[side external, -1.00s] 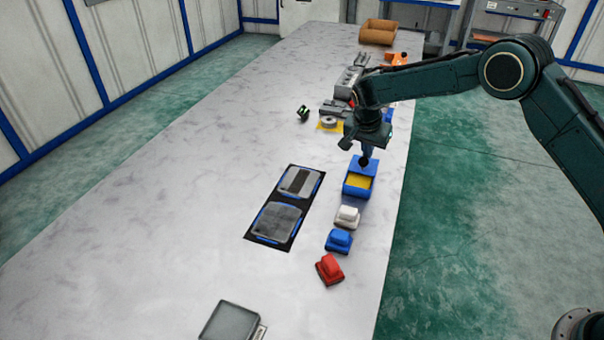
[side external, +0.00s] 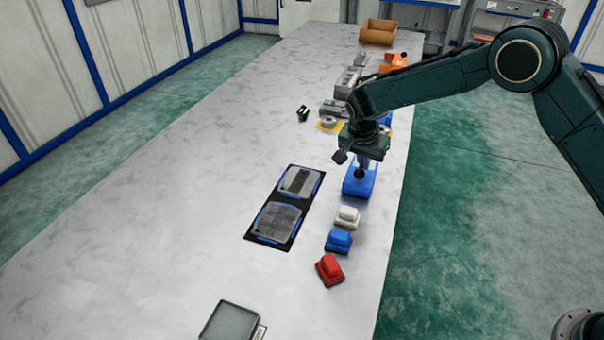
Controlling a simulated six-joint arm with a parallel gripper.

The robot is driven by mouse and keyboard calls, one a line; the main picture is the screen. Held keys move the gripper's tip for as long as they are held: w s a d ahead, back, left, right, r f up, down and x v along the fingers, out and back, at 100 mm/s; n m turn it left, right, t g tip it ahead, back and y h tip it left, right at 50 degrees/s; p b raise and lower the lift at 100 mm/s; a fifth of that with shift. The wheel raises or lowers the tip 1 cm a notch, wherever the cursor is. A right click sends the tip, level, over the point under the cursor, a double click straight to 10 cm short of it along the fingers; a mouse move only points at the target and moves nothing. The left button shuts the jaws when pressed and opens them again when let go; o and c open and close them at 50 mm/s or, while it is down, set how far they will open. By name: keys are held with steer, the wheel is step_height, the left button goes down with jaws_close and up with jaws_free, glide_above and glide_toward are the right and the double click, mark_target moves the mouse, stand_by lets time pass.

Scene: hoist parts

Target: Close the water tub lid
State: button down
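The blue water tub (side external: 358,187) stands near the right side of the table, right of the black mat. Its top now shows as blue, with the lid (side external: 366,179) lying over the opening; no yellow inside shows. Whether the lid is fully seated cannot be told. My gripper (side external: 360,174) points down at the tub, its tip at or just above the lid by a dark knob-like part. The fingers are too small and dark to tell whether they are open or shut.
White (side external: 347,217), blue (side external: 339,240) and red (side external: 329,269) blocks stand in front of the tub. A black mat (side external: 249,234) with two grey trays lies to the left. Grey and orange parts line the table behind my gripper. The table's left side is clear.

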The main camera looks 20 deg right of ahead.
steer(key=w+d, duration=0.2)
steer(key=d, duration=0.1)
steer(key=shift+d+r, duration=0.1)
steer(key=shift+r, duration=0.25)
steer(key=v, duration=1)
steer(key=shift+r, duration=0.1)
